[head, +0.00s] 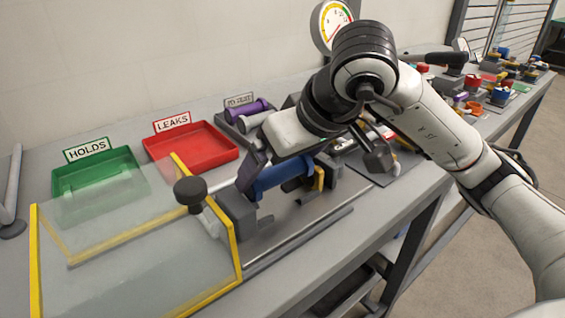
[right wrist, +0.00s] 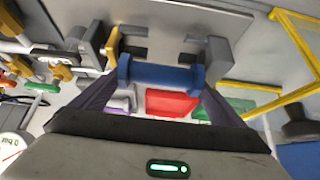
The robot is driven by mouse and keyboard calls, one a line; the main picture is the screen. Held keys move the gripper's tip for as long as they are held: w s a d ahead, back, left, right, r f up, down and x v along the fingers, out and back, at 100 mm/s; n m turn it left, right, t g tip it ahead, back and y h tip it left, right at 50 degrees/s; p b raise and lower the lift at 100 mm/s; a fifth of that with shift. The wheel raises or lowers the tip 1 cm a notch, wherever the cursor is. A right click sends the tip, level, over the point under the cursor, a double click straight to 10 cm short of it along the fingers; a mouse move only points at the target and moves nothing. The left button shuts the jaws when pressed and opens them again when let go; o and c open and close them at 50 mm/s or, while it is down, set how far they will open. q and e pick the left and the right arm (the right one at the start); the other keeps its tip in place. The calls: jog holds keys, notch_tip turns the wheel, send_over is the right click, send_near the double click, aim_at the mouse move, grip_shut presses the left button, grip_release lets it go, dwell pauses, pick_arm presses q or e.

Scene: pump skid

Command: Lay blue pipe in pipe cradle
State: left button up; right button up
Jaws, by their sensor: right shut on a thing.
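The blue pipe (head: 273,181) is a short tube with a wider flange at each end. My right gripper (head: 285,168) is shut on it from above, with one dark finger at each end. In the right wrist view the pipe (right wrist: 162,76) lies across between the fingers. It is level with the gap between two grey end blocks (head: 238,212) of the fixture, one with a yellow plate (head: 319,178). Small grey supports of the pipe cradle (head: 264,222) show just below the pipe; whether it touches them I cannot tell. My left gripper is out of view.
A clear guard with a yellow frame (head: 236,262) stands left of the fixture, near a black knob (head: 190,190). Behind are a green HOLDS tray (head: 60,187), a red LEAKS tray (head: 232,153) and a rack with a purple pipe (head: 247,109). A gauge (head: 331,22) stands at the back.

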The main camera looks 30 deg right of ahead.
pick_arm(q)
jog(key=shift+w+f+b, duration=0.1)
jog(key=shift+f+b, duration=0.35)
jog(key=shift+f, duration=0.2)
pick_arm(e)
jog(key=shift+g, duration=0.5)
jog(key=shift+s+f, duration=0.25)
jog(key=shift+f, duration=0.75)
jog(key=shift+s+f, duration=0.25)
jog(key=shift+f, duration=0.75)
jog(key=o, duration=1.1)
jog(key=shift+a, duration=0.1)
jog(key=r, duration=0.3)
jog(key=shift+s+r+p, duration=0.1)
jog(key=shift+s+p, duration=0.1)
jog(key=shift+p, duration=0.15)
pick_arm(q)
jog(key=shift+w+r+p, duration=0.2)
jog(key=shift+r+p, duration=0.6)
pick_arm(e)
jog(key=shift+t, duration=0.6)
jog(key=v, duration=0.3)
jog(key=w+v, duration=0.1)
jog(key=v, duration=0.2)
jog(key=r+v, duration=0.1)
jog(key=v, duration=0.3)
jog(key=shift+w, duration=0.15)
